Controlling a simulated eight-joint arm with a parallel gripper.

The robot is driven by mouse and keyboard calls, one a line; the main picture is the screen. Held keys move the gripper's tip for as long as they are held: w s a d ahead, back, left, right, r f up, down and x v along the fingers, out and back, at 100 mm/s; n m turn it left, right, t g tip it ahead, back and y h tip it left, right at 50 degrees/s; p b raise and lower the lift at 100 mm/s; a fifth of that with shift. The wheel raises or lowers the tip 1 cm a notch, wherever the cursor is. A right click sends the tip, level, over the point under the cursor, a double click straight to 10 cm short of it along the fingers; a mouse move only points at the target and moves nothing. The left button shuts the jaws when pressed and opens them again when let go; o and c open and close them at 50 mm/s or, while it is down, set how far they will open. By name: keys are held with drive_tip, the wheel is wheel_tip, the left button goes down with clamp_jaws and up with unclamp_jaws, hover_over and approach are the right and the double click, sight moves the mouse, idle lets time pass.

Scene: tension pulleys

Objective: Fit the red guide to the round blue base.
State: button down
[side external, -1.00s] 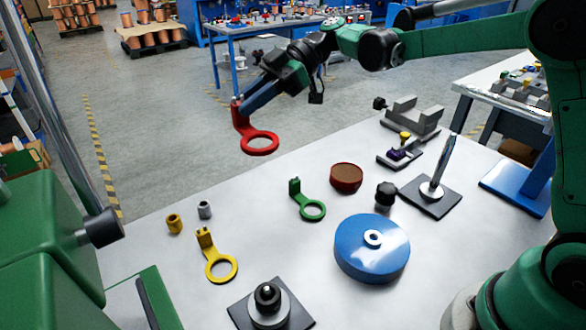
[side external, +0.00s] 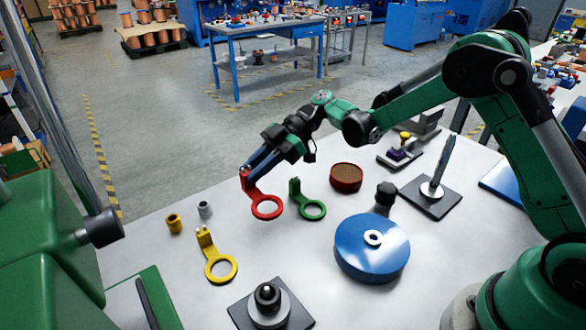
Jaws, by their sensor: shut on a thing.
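The red guide (side external: 266,207) is a flat ring with an upright tab. My gripper (side external: 246,172) is shut on the tab, with the ring hanging toward the lower right. The guide is left of the green guide and seems to be above the table; its exact height is hard to tell. The round blue base (side external: 372,250) is a thick glossy disc with a white hub (side external: 373,238) on top. It stands on the table to the right and nearer the camera, well apart from the red guide.
A green guide (side external: 313,210) and a yellow guide (side external: 221,268) lie on the table. A red round part (side external: 346,177), a black knob (side external: 385,194) and a spindle on a dark plate (side external: 431,200) stand behind the blue base. A black-knobbed fixture (side external: 268,297) is in front. Table between is clear.

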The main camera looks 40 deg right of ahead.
sight(259, 198)
drive_tip(key=shift+f, duration=3.5)
drive_tip(key=shift+f, duration=0.1)
drive_tip(key=c, duration=0.7)
unclamp_jaws()
drive_tip(key=shift+c, duration=0.2)
